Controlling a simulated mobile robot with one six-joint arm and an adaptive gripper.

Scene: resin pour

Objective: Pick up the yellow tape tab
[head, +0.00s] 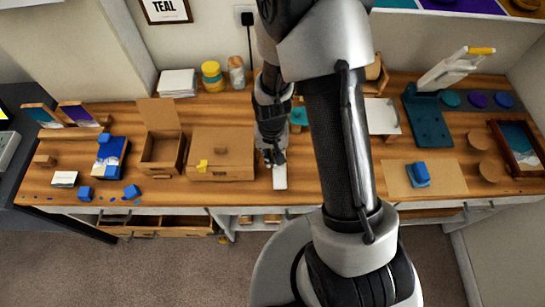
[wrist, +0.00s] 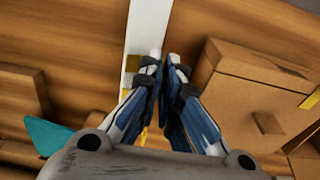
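A small yellow tab (head: 203,165) sits on the front left part of a closed wooden box (head: 235,140). A yellow piece at the right edge of the wrist view (wrist: 310,100) appears to be the same tab, on the box (wrist: 250,85). My gripper (head: 272,160) is right of the box, over a white strip (head: 280,178). In the wrist view its fingers (wrist: 165,65) are close together, with nothing visible held between them. The white strip (wrist: 147,30) lies beside the fingertips, with a yellowish patch on it. More yellow shows behind the left finger; I cannot tell what it is.
An open wooden box (head: 162,150) stands left of the closed box. Several blue pieces lie farther left, by a blue and white box (head: 112,155). A teal piece (wrist: 48,135) is near my gripper. A yellow jar (head: 211,77) stands at the back.

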